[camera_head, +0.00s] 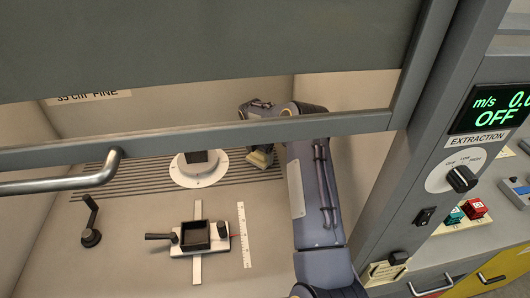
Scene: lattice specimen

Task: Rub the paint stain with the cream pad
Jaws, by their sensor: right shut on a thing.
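My right arm reaches in from the lower right, inside the hood, and its gripper (260,149) is at the back, partly hidden by the sash's lower bar. The right gripper is shut on a small cream-coloured thing, seemingly the cream pad (261,160). It is just right of a white round flange and close to the slotted strip at the back; I cannot tell whether it touches a surface. I cannot make out the paint stain. My left gripper is not in view.
The sash's grey lower bar (210,138) crosses above the work floor. A white flange (199,169), a black square tray (195,236) on a white fixture, a white ruler (243,235) and a black crank (91,222) stand on the floor. The control panel (463,180) is right.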

